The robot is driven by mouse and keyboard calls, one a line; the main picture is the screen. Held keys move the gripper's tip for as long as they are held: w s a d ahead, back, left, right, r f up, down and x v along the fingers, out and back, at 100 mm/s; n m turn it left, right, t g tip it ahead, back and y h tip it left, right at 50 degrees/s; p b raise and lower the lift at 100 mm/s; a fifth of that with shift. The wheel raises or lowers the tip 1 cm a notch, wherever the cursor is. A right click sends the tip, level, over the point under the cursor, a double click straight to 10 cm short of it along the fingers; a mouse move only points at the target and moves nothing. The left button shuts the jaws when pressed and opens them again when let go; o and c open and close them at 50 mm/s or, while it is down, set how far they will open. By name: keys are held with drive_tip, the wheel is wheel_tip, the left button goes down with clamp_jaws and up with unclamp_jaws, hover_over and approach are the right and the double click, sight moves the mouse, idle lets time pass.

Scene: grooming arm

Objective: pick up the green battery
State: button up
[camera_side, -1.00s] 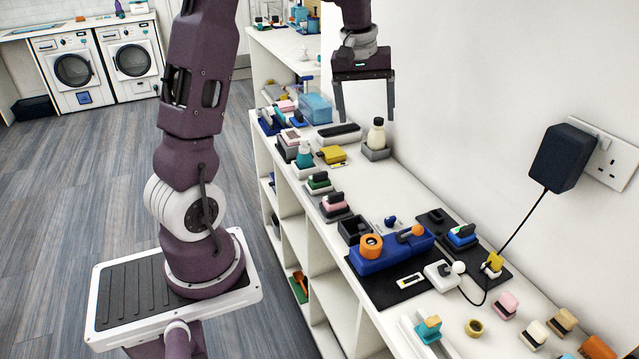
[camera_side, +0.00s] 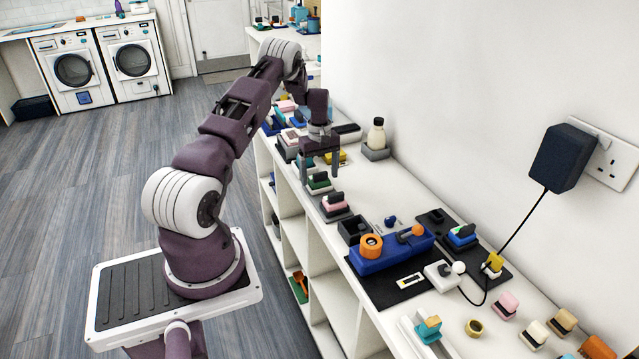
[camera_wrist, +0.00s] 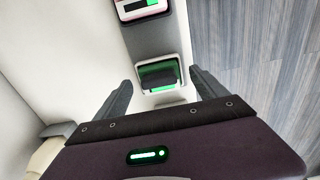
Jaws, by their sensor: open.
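The green battery (camera_side: 319,185), a small green block with a black top piece, sits on a white base on the white counter in the side view. In the wrist view it (camera_wrist: 158,67) lies between my fingers, partly covered by its black top piece. My gripper (camera_side: 320,177) points down over it with its jaws apart, one finger on each side. In the wrist view my gripper (camera_wrist: 162,82) is empty. I cannot tell whether the fingers touch the battery.
A pink block (camera_side: 335,202) on a dark base stands close by on the near side, and a yellow block (camera_side: 342,156) behind. A cream bottle (camera_side: 377,133) stands near the wall. Several small items crowd the counter, including a long blue holder (camera_side: 395,252).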

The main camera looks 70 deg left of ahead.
drive_tip(key=c, duration=1.6)
drive_tip(key=shift+r, duration=0.5)
drive_tip(key=r, duration=0.8)
drive_tip(key=shift+w+d+r, duration=0.2)
drive_tip(key=shift+r, duration=0.15)
drive_tip(key=w+d, duration=0.4)
drive_tip(key=d, duration=0.6)
drive_tip(key=w+d+r, duration=0.1)
drive_tip(key=w+d, duration=0.3)
drive_tip(key=d, duration=0.7)
drive_tip(key=w+d, duration=0.4)
drive_tip(key=d, duration=0.6)
drive_tip(key=shift+w+d+r, duration=0.25)
drive_tip(key=shift+w+d, duration=0.05)
drive_tip(key=shift+d, duration=0.1)
